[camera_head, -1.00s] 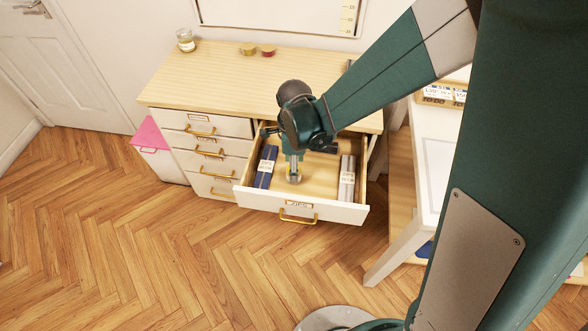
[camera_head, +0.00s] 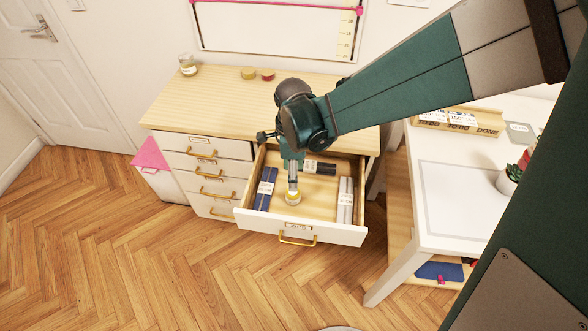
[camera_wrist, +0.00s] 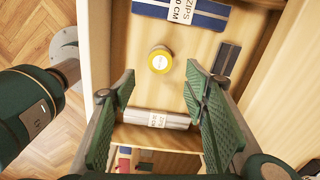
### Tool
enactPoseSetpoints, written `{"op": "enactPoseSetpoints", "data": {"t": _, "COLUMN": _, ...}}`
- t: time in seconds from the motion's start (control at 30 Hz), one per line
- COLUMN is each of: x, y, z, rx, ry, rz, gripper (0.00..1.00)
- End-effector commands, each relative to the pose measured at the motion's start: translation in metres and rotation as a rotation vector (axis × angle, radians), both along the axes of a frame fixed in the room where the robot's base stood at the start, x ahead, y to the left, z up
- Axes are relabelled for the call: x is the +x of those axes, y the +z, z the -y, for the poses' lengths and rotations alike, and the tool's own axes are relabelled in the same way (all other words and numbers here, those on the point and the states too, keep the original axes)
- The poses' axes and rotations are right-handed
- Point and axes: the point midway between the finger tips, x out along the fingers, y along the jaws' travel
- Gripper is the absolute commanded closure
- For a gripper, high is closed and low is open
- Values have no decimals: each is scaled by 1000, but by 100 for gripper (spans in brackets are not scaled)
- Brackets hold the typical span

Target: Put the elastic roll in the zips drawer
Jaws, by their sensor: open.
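The elastic roll (camera_head: 293,198), a small roll with a yellow rim and pale centre, stands on the floor of the open zips drawer (camera_head: 268,222). In the wrist view the roll (camera_wrist: 160,60) lies beyond the fingertips, with clear floor around it. My gripper (camera_head: 292,182) is above the roll inside the drawer's outline. In the wrist view my gripper (camera_wrist: 160,82) has its two green fingers wide apart with nothing between them. The drawer's front carries a ZIPS label and a brass handle.
A blue zip packet (camera_head: 265,190) lies at the drawer's left, grey packets (camera_head: 345,200) at its right, and a black one (camera_head: 320,168) at the back. Closed drawers (camera_head: 212,170) stand to the left. A white table (camera_head: 455,190) is at the right.

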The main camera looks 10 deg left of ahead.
Motion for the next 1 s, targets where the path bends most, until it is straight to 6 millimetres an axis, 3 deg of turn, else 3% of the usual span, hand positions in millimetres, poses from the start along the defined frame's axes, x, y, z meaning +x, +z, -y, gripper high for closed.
{"op": "enactPoseSetpoints", "data": {"t": 0.67, "x": 0, "y": 1, "z": 1, "rx": 1, "ry": 3, "rz": 2, "gripper": 55}}
{"op": "enactPoseSetpoints", "data": {"t": 1.0, "x": 2, "y": 28, "z": 30, "rx": 21, "ry": 103, "rz": 42, "gripper": 55}}
